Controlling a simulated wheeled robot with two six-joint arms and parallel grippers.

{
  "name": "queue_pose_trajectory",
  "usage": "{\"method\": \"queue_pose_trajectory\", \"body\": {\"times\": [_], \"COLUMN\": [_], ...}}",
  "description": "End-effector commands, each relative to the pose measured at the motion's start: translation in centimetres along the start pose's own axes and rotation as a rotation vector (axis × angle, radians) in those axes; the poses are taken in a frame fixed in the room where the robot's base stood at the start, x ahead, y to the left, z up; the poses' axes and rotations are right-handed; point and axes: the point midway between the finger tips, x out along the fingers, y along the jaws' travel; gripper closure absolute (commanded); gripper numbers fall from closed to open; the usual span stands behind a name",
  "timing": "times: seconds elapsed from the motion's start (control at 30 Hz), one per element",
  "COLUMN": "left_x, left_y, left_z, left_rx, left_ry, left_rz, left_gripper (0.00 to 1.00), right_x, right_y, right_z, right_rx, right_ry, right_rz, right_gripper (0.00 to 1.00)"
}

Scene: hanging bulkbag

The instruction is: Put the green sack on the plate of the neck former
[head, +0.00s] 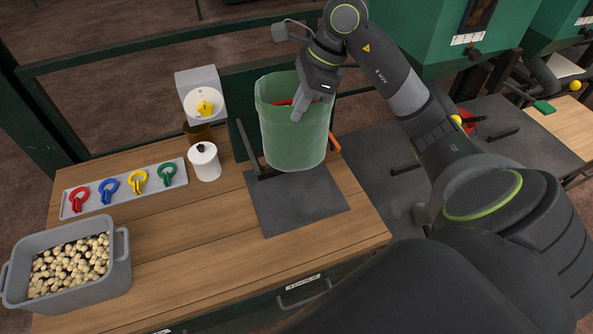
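The green sack (292,143) is upright with its mouth open, at the back of the wooden bench. Its bottom overlaps the rear part of the dark flat plate (298,208); I cannot tell whether it rests there or hangs just above. Dark posts of the neck former (246,148) show left of the sack, with an orange-tipped part (334,144) on the right. My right gripper (299,108) reaches down from above at the sack's mouth, overlapping its rim. Its finger gap is not clear. Something red shows in the mouth beside it. My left gripper is out of view.
A grey bin (92,291) of pale pieces stands front left. The bench's front middle is clear.

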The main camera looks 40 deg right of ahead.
Motion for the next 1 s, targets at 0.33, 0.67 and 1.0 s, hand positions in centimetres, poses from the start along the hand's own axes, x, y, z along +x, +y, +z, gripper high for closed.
{"method": "queue_pose_trajectory", "body": {"times": [0.33, 0.67, 1.0], "left_x": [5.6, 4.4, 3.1], "left_y": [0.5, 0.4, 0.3], "left_z": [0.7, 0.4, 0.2], "left_rx": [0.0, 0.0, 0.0], "left_ry": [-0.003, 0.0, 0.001], "left_rz": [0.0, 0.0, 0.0], "left_gripper": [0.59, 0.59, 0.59], "right_x": [5.3, 5.8, 10.2], "right_y": [0.0, 0.0, 0.1], "right_z": [-2.7, -3.5, -5.3], "right_rx": [-0.084, -0.197, -0.199], "right_ry": [0.001, -0.006, -0.006], "right_rz": [0.029, 0.077, 0.074], "right_gripper": [1.0, 1.0, 1.0]}}
